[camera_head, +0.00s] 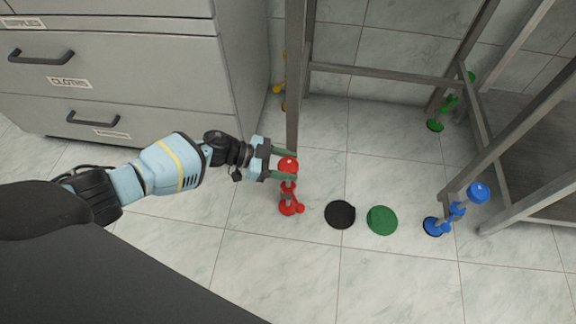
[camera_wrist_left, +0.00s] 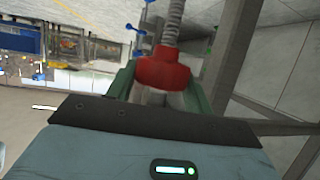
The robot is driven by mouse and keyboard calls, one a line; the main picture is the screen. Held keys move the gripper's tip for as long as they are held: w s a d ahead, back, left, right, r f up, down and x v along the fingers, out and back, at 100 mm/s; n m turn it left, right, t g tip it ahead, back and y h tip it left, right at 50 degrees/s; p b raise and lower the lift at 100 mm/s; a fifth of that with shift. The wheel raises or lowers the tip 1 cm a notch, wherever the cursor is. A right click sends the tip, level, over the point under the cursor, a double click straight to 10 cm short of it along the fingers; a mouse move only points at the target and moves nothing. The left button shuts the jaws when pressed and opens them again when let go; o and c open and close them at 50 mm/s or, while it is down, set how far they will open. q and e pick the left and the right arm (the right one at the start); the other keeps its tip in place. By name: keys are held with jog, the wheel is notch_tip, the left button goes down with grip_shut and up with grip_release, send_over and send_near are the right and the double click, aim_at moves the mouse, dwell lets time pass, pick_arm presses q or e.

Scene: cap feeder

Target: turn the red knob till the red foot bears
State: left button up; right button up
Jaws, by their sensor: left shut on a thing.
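The red knob (camera_head: 288,164) sits at the top of the red levelling foot assembly by the near left leg of the metal frame. My left gripper (camera_head: 284,165) is shut on the red knob, its green fingers on either side of it. In the left wrist view the red knob (camera_wrist_left: 163,70) shows between the green fingers, with a threaded rod beyond it. The red foot (camera_head: 290,208) is at floor level below the knob. Whether it presses on the floor cannot be told. My right gripper is not in view.
A black disc (camera_head: 340,214) and a green disc (camera_head: 382,220) lie on the tiled floor. A blue foot assembly (camera_head: 458,208) and a green one (camera_head: 443,114) are at other legs. A yellow one (camera_head: 280,89) is partly hidden. A grey drawer cabinet (camera_head: 130,85) stands left.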

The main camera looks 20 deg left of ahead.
pick_arm(q)
jog(key=shift+w+f+m+g+h+b, duration=0.15)
jog(key=shift+m+g+h+b, duration=0.25)
jog(key=shift+m+g+b, duration=0.55)
jog(key=shift+r+m+g+b, duration=0.2)
jog(key=shift+m+g+b, duration=0.8)
jog(key=shift+m+g, duration=0.2)
jog(key=shift+g, duration=0.45)
jog(key=shift+m+h+b, duration=0.25)
jog(key=shift+h+b, duration=0.05)
jog(key=o, duration=0.9)
jog(key=shift+o, duration=0.3)
